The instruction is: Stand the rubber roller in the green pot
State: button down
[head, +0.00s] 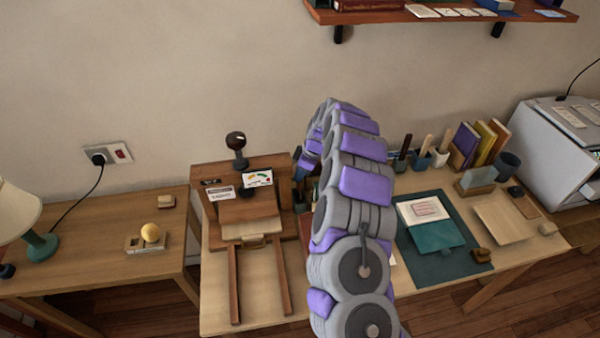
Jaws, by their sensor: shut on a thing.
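My arm rises through the middle of the picture and bends down at its far end. I cannot pick out the rubber roller. Several small pots stand at the back of the desk, right of the arm. The leftmost, a dark pot (400,164), may be the green one, but its colour is unclear. It holds an upright dark stick.
A wooden press-like stand (240,208) fills the desk's left part. A blue pot (421,161) and a pale pot (439,158) stand beside the dark pot. Books (480,143), a dark cup (508,164) and a green mat (420,266) are at right. A shelf (440,14) hangs above.

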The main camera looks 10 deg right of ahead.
jog(key=c, duration=1.3)
grip_release()
jog(key=shift+a, duration=0.1)
jog(key=shift+r, duration=0.15)
jog(key=shift+r+p, duration=0.45)
jog(key=shift+p, duration=0.15)
jog(key=p+v, duration=0.2)
jog(key=v, duration=1)
jog(key=s+a+r+m+g, duration=0.1)
jog(key=s+a+r, duration=0.25)
jog(key=s, duration=0.35)
jog(key=s+a+r+m, duration=0.25)
jog(key=s+r, duration=0.25)
jog(key=s, duration=0.3)
jog(key=s+a+r+m+g, duration=0.1)
jog(key=s+a+r, duration=0.25)
jog(key=s, duration=0.35)
jog(key=s+d+f+m+h, duration=0.1)
jog(key=s+d+m, duration=0.2)
jog(key=s, duration=1.1)
jog(key=s+d+f+m+g+h, duration=0.1)
jog(key=s+m, duration=0.4)
jog(key=s, duration=1)
jog(key=shift+d+h, duration=0.8)
jog(key=shift+d, duration=0.1)
